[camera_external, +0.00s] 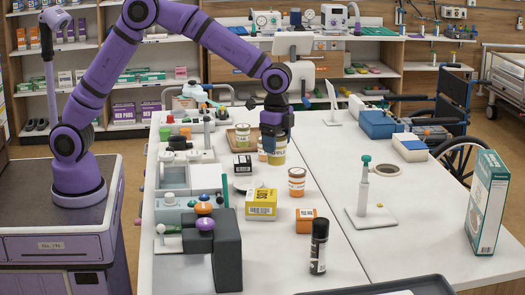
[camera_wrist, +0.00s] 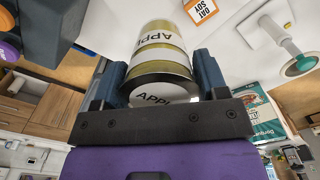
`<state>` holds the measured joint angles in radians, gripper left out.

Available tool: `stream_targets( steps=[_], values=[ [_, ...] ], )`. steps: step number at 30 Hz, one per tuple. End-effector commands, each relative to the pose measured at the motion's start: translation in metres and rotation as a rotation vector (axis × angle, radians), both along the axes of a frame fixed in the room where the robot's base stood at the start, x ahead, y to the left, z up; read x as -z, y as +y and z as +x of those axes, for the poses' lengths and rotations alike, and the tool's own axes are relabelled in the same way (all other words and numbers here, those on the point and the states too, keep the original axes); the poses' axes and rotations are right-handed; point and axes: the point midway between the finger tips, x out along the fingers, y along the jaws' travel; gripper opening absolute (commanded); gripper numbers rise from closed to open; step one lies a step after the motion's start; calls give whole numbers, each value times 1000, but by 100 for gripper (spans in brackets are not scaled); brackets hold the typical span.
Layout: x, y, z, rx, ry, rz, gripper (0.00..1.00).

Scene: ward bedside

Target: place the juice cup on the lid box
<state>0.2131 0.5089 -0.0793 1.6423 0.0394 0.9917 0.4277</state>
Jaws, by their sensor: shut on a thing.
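The juice cup (camera_wrist: 160,50), a pale cup with an olive-yellow band and "APPLE" lettering, is between the two dark blue fingers of my gripper (camera_wrist: 163,82) in the wrist view. My gripper is shut on it. In the outside view my gripper (camera_external: 276,135) points down over the back part of the white table, with the cup (camera_external: 279,156) below it. I cannot tell whether the cup's base touches the table. No box is clearly marked as the lid box; a yellow labelled box (camera_external: 261,203) and a small orange-and-white box (camera_external: 306,221) stand nearer the front.
An orange-and-white jar (camera_external: 297,182) and a small dark box (camera_external: 242,164) stand near the cup. A brown tray (camera_external: 229,143) is behind left. A black bottle (camera_external: 319,246) is at the front, a white stand (camera_external: 365,192) to the right. Bare table lies between the stand and the boxes.

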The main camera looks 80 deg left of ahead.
Motion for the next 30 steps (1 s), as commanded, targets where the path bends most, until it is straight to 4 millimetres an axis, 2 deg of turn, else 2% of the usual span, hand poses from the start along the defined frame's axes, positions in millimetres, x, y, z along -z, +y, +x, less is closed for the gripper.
stream_targets(
  steps=[6, 9, 12, 18, 27, 30],
  values=[
    [-4, 72, -53, 11, -1, -1, 38],
    [-2, 99, -81, 22, -1, -1, 38],
    [-1, 118, -103, 30, -1, 1, 38],
    [3, 142, -136, 41, -1, 3, 38],
    [8, 167, -177, 51, -1, 6, 38],
    [21, 167, -179, 55, 2, 5, 38]
  ],
)
